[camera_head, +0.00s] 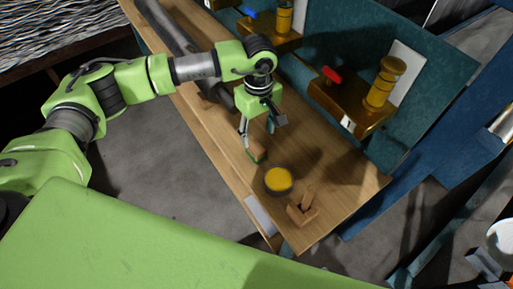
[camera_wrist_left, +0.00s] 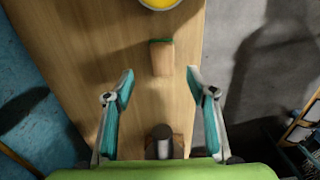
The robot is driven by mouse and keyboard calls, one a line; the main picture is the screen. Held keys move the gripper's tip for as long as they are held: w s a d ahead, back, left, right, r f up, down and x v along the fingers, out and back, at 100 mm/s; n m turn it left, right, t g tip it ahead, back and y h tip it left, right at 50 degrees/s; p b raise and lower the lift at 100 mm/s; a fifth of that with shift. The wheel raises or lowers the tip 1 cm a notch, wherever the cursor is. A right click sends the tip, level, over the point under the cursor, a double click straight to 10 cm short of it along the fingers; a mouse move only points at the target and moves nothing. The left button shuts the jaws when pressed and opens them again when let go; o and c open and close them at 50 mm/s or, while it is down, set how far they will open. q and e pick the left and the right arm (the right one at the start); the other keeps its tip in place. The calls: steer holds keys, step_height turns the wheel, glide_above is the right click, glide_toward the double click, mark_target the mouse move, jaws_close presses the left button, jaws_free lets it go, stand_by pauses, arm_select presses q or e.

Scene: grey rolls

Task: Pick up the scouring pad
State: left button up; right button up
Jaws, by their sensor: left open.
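The scouring pad (camera_head: 257,153) is a small tan block with a green edge, lying on the wooden bench top (camera_head: 222,138). It also shows in the left wrist view (camera_wrist_left: 161,58), upper middle, with the green edge at its far end. My left gripper (camera_head: 258,133) is open and above the bench beside the pad. In the left wrist view its two teal fingertips (camera_wrist_left: 160,76) are apart, one on each side of the pad's near end in the picture, with nothing held. My right gripper is not in view.
A round dark dish with yellow contents (camera_head: 279,180) is close to the pad. A wooden block with an upright piece (camera_head: 302,211) stands near the bench's end.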

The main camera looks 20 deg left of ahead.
mark_target(256, 147)
arm_select(q)
step_height(256, 147, down, 3)
steer(key=shift+f, duration=0.1)
steer(key=f+p, duration=0.1)
steer(key=f, duration=0.1)
steer(key=f+p, duration=0.2)
steer(key=shift+s+a+f, duration=0.15)
steer(key=shift+a+f, duration=0.05)
steer(key=shift+f, duration=0.45)
steer(key=c, duration=1.2)
